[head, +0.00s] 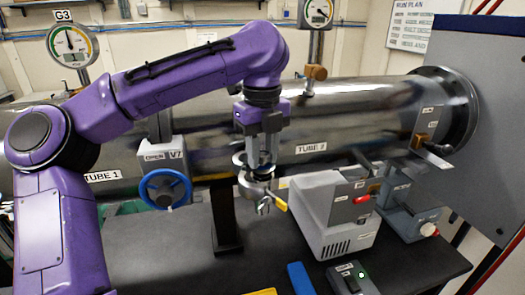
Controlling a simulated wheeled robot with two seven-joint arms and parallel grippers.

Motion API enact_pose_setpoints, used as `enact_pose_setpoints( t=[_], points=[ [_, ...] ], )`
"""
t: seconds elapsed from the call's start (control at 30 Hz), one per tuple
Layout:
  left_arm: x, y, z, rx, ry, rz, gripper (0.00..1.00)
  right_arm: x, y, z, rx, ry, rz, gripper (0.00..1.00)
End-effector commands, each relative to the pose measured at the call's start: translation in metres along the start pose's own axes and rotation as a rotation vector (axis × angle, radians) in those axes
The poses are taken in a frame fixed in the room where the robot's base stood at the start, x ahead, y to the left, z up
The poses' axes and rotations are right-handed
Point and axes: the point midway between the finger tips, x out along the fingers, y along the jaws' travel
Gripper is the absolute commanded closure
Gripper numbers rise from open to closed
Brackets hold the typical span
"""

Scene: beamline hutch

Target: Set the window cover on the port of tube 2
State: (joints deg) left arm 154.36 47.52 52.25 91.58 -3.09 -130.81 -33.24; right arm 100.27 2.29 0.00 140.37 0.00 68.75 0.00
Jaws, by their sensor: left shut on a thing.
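My left gripper (261,149) points straight down in front of tube 2 (365,110), the long shiny steel tube labelled TUBE 2. It is shut on a small round metal piece (240,160) that looks like the window cover. Just below is a metal ring with a clamp (254,187) and a yellow-tipped handle. I cannot tell whether the ring touches the round piece or belongs to a port. The gripper's fingers hide part of the round piece. My right gripper is not in view.
Tube 1 (120,160) carries a valve with a blue handwheel (165,188). A pale pump box (325,215) stands right of the gripper. A blue block (300,279) and a small switch box (352,278) lie on the dark bench (180,255). Gauges rise behind.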

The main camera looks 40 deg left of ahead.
Motion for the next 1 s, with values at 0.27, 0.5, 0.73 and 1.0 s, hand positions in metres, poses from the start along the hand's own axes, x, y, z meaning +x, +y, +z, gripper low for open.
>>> enact_pose_setpoints(
  t=[0.27, 0.5, 0.73, 1.0],
  points=[
    [0.002, 0.0, 0.0, 0.0, 0.0, -0.001, 0.98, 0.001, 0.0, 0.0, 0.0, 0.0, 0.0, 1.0],
    [0.002, 0.0, 0.0, 0.0, 0.0, 0.0, 0.38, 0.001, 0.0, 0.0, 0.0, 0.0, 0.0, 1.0],
    [0.0, 0.0, 0.0, 0.0, 0.0, 0.0, 0.38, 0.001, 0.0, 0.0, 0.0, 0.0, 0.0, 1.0],
    [-0.056, -0.001, 0.0, -0.003, -0.006, -0.003, 0.38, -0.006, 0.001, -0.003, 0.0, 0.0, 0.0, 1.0]
  ],
)
